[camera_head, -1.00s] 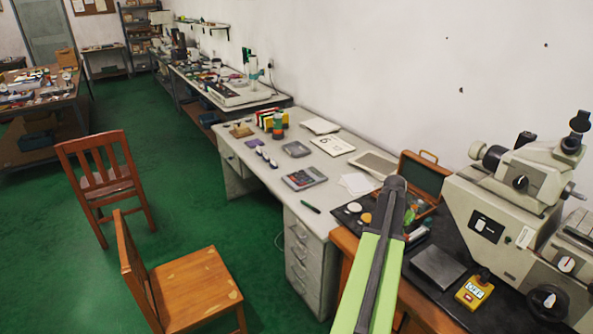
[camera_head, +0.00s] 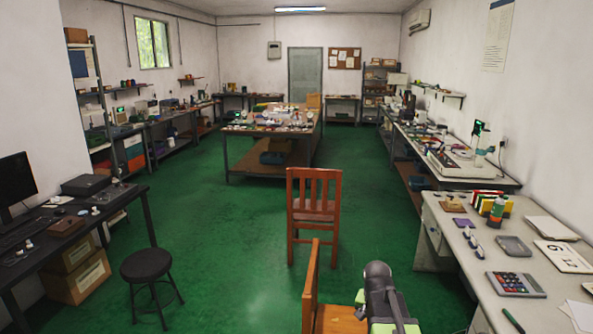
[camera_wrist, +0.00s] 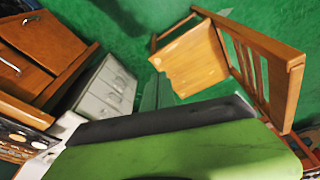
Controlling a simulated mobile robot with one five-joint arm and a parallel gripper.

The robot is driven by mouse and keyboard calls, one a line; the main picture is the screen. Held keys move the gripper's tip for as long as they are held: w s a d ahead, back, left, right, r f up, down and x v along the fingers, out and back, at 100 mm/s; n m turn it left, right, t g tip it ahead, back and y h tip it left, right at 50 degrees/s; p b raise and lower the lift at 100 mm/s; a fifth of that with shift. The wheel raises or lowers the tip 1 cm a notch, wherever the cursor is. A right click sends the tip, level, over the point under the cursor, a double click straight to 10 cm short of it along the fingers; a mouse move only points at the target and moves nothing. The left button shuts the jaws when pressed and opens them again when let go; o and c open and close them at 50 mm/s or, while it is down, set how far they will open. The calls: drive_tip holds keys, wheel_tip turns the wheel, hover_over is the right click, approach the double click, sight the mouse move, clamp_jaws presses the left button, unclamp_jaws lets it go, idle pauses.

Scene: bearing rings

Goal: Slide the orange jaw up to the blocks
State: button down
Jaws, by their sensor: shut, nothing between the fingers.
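I cannot make out the orange jaw or its blocks in either current view. In the head view, only a dark and green part of my own arm stands at the bottom, right of the middle. In the wrist view, a green and dark part of my own body fills the lower middle. I see nothing held.
A wooden chair (camera_head: 315,211) stands mid-floor, with a second chair (camera_head: 312,283) nearer. A grey desk (camera_head: 470,248) with a calculator (camera_head: 515,284) is at right. A black stool (camera_head: 147,266) is at left. A central bench (camera_head: 272,134) lies beyond.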

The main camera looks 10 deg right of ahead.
drive_tip(key=s+a+n+g+y, duration=0.1)
drive_tip(key=s+a+n, duration=0.2)
drive_tip(key=a, duration=0.4)
drive_tip(key=s+a+n+g, duration=0.1)
drive_tip(key=s+a+n, duration=0.3)
drive_tip(key=a, duration=0.4)
drive_tip(key=shift+s+f+y, duration=0.35)
drive_tip(key=shift+s+y, duration=0.05)
drive_tip(key=shift+s, duration=0.45)
